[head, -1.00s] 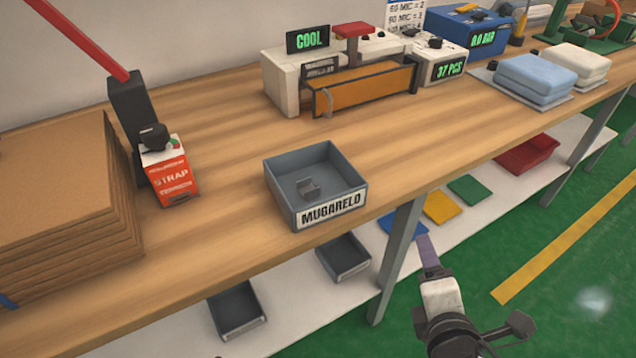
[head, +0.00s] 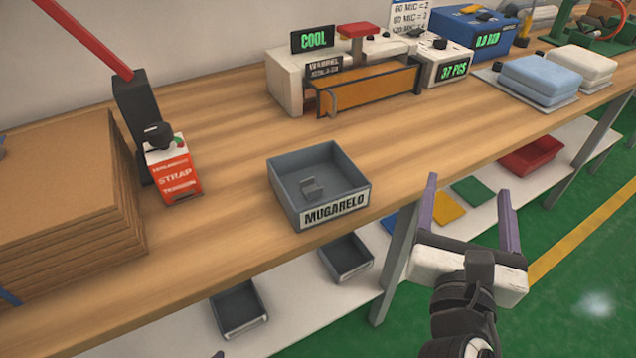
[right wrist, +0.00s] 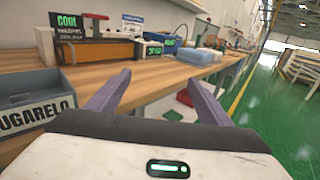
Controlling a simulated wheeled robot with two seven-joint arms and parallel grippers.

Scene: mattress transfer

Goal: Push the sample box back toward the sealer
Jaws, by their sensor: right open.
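The sample box, a grey open box labelled MUGARELO (head: 335,207), sits near the front edge of the wooden bench with a small grey clip-like piece inside. In the right wrist view the box (right wrist: 38,114) shows partly at the left. The sealer, a white machine with an orange front and a COOL display (head: 290,80), stands behind it at the back of the bench; it also shows in the right wrist view (right wrist: 98,48). My right gripper (head: 470,195) is open and empty, in front of the bench edge, right of the box and apart from it.
A cardboard stack (head: 60,190) and a red STRAP tool (head: 174,176) stand left of the box. Blue and white folded stacks (head: 538,78) lie at the right. Bare bench (head: 235,130) lies between box and sealer. Grey bins (head: 238,308) sit on the lower shelf.

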